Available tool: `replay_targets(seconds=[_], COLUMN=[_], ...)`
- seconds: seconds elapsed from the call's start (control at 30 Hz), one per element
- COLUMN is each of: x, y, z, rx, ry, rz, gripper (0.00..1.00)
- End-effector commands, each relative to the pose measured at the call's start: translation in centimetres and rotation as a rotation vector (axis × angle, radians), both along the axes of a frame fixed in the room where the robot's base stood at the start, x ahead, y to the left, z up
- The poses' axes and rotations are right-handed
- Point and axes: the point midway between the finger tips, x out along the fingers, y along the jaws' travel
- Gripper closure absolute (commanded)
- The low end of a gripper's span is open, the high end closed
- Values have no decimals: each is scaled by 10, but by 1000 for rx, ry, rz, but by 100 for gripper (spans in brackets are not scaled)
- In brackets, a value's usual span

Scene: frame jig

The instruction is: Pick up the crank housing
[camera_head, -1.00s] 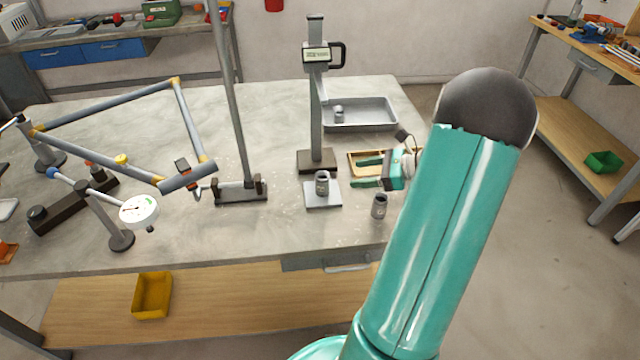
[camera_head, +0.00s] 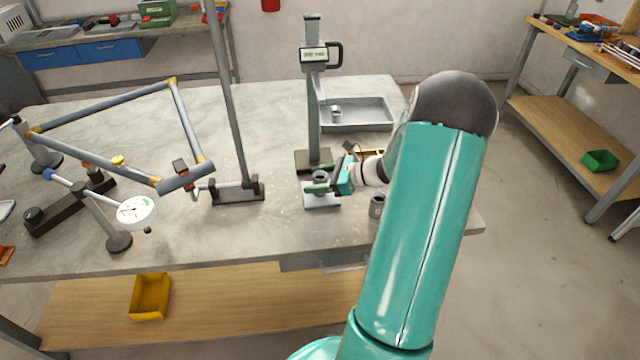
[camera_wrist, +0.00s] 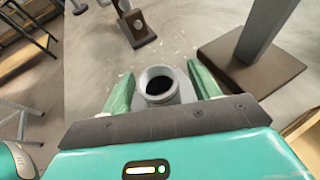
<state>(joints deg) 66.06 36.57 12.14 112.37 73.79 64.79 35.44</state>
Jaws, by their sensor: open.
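A grey hollow cylinder, by its look a crank housing (camera_head: 320,177), stands upright on the pale square plate (camera_head: 322,201) at the foot of the height gauge. My gripper (camera_head: 317,182) is open, with one green finger on each side of this housing. In the wrist view the housing (camera_wrist: 159,86) shows its dark bore between the two fingers of my gripper (camera_wrist: 161,90). Whether a finger touches it I cannot tell. A similar housing (camera_head: 376,205) stands on the table to the right, partly beside my arm. Another (camera_head: 336,113) stands in the grey tray.
The height gauge post (camera_head: 313,120) rises just behind the plate. The grey tray (camera_head: 372,127) lies behind, and a wooden tray (camera_head: 364,151) is partly hidden by my gripper. A clamp stand (camera_head: 237,192) and frame tubes (camera_head: 100,162) stand to the left.

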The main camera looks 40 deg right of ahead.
Motion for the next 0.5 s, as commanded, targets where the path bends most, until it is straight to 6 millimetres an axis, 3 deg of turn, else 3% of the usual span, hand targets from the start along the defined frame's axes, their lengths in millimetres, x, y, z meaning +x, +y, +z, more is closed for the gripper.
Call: replay_targets(seconds=[0.3,0.5], x=[10,10], y=[6,6], z=[-4,-4], rx=[-1,-1], ry=[0,0], rz=[-2,-2], gripper=[39,76])
